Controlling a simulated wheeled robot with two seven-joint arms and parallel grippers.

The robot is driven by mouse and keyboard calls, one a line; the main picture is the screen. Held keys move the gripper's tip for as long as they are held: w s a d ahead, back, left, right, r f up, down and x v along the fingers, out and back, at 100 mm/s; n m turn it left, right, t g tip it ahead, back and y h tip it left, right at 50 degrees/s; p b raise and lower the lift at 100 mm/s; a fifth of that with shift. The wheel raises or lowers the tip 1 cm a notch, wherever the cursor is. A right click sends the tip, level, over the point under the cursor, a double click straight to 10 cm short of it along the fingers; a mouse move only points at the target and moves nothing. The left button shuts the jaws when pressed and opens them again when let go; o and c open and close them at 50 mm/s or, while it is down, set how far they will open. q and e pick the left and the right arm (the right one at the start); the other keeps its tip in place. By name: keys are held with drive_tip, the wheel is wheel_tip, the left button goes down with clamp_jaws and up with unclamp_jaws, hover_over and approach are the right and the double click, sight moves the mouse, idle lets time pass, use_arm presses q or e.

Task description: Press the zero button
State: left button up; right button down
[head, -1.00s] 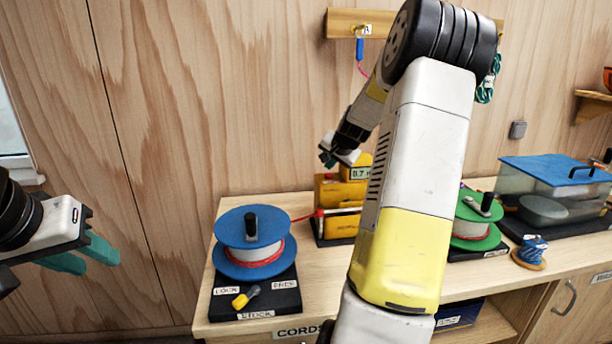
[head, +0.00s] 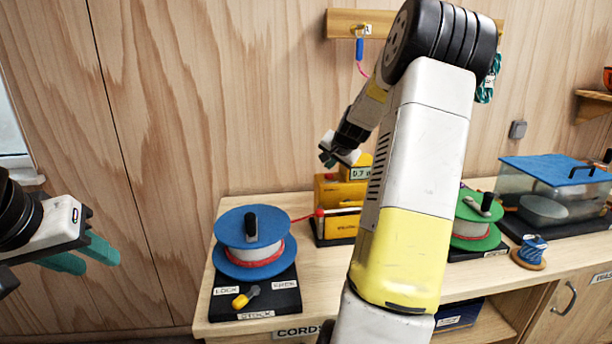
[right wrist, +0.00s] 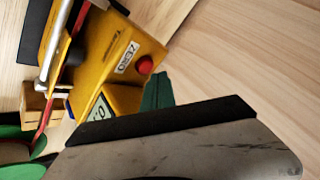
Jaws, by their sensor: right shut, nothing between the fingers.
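The yellow length counter (head: 330,192) stands on the bench, with a small display (head: 360,173) whose reading starts with 0. The right wrist view shows its red button (right wrist: 144,65) beside a ZERO label (right wrist: 127,57) on the yellow housing (right wrist: 95,45). My right gripper (head: 328,156) is shut and empty, just above the counter at its upper left. My left gripper (head: 92,256) is open and empty, left of the bench.
A blue cord reel (head: 250,242) on a black base with a yellow-grey lever (head: 245,296) stands left of the counter. A green reel (head: 475,222) and a clear box with a blue lid (head: 553,168) stand to the right. My right arm hides the bench middle.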

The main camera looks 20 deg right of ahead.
sight(329, 176)
drive_tip(key=shift+f, duration=0.1)
drive_tip(key=shift+f, duration=0.35)
drive_tip(key=shift+f, duration=0.45)
idle(1.0)
drive_tip(key=shift+r, duration=0.9)
drive_tip(key=shift+r, duration=2.5)
